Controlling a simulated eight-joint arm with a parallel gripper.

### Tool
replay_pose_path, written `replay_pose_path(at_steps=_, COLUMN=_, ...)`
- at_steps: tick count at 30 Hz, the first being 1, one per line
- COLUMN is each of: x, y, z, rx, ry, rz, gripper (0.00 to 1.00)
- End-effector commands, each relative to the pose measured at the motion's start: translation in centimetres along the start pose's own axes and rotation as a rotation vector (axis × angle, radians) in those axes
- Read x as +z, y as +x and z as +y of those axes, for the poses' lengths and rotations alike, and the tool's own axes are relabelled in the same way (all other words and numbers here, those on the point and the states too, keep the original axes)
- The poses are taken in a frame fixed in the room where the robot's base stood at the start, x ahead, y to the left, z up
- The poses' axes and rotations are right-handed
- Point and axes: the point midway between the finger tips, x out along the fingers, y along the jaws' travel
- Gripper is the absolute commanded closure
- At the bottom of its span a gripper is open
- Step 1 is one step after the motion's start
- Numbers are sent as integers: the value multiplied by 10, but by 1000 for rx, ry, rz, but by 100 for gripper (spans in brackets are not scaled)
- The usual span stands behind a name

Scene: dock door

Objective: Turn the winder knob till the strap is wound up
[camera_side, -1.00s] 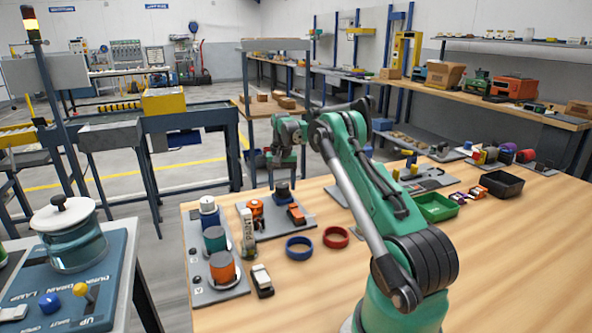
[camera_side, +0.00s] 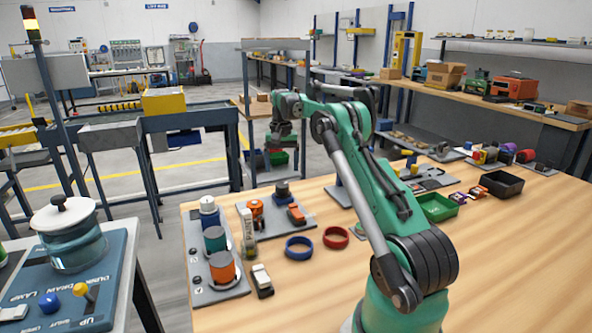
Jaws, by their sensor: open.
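A grey plate (camera_side: 272,231) lies at the far left part of the wooden table. A dark knob (camera_side: 282,187) stands upright at its back edge; it looks like the winder knob. An orange piece (camera_side: 297,214) sits just in front of the knob, and another orange piece (camera_side: 257,207) stands to its left. I cannot tell which part is the strap or how much of it is wound. My gripper (camera_side: 281,143) is open and points down. It hangs above the knob, clear of it, and its fingers are small and dark in this view.
A second grey plate (camera_side: 204,296) with several round jars lies to the left. A green tray (camera_side: 437,208) and black tray (camera_side: 502,184) stand to the right. The table's front right is clear.

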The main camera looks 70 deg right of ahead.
Motion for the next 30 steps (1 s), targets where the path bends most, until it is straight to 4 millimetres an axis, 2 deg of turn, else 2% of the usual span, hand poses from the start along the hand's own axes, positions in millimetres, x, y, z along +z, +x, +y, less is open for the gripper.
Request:
replay_pose_path(at_steps=5, x=0, y=0, z=0, rx=0, ry=-14, rz=0, gripper=19)
replay_pose_path(at_steps=8, x=0, y=0, z=0, rx=0, ry=-108, rz=0, gripper=19)
replay_pose_path(at_steps=11, x=0, y=0, z=0, rx=0, ry=-319, rz=0, gripper=19)
replay_pose_path(at_steps=18, x=0, y=1, z=0, rx=0, ry=-1025, rz=1, gripper=19)
replay_pose_path(at_steps=21, x=0, y=1, z=0, rx=0, ry=-1268, rz=1, gripper=19)
replay_pose_path(at_steps=25, x=0, y=1, z=0, rx=0, ry=-1477, rz=1, gripper=19)
replay_pose_path(at_steps=30, x=0, y=7, z=0, rx=0, ry=-1572, rz=1, gripper=19)
